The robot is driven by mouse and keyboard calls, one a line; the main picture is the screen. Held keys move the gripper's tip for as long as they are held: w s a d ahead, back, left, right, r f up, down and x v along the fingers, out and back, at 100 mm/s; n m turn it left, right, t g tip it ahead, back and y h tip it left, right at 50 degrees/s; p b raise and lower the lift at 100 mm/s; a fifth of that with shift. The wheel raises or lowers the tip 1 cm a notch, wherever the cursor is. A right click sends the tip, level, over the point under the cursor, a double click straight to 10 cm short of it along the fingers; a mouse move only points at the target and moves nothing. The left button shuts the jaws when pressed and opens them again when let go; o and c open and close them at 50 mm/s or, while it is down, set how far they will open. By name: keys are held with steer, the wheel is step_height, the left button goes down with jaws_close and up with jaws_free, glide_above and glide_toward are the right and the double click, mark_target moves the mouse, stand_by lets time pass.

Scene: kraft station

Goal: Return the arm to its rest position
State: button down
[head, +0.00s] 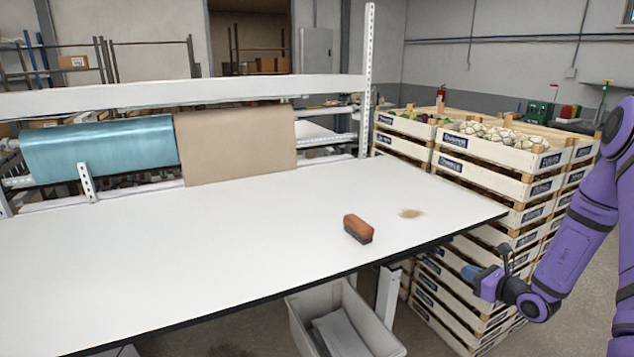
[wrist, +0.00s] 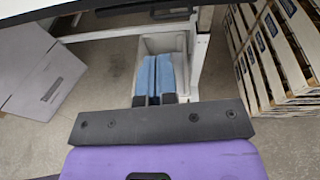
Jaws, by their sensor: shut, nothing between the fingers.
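My purple arm is at the right of the head view. My gripper (head: 469,273) hangs off the table's right front edge, a little below the tabletop and in front of the stacked crates. In the wrist view my gripper (wrist: 158,82) shows its two blue fingers side by side, shut with nothing between them. It points toward the floor area under the table. Nothing touches the gripper in either view.
The white table (head: 200,250) holds a brown brush (head: 357,229) and a brownish smudge (head: 411,213). Stacked crates (head: 490,185) stand right of it. A grey bin (head: 300,330) is below its front edge. A cardboard box (wrist: 45,75) stands left in the wrist view.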

steer(key=s+a+r+n+g+y, duration=0.2)
steer(key=s+a+r+n+g, duration=0.3)
steer(key=a+r+n, duration=0.55)
steer(key=s+a+r+n+g+y, duration=0.2)
steer(key=s+a+r+n+g, duration=0.45)
steer(key=r, duration=0.65)
steer(key=s+r+n+t+h, duration=0.1)
steer(key=s+r+n+h, duration=0.4)
steer(key=s, duration=0.6)
steer(key=s+r+n+t+h, duration=0.1)
steer(key=s+r+n+h, duration=0.4)
steer(key=s, duration=0.5)
step_height(320, 180, up, 2)
steer(key=a+n, duration=0.1)
steer(key=n, duration=0.2)
steer(key=shift+s+r+n+t+h, duration=0.25)
steer(key=shift+s+n+t+h, duration=0.05)
steer(key=shift+s+n+t, duration=0.1)
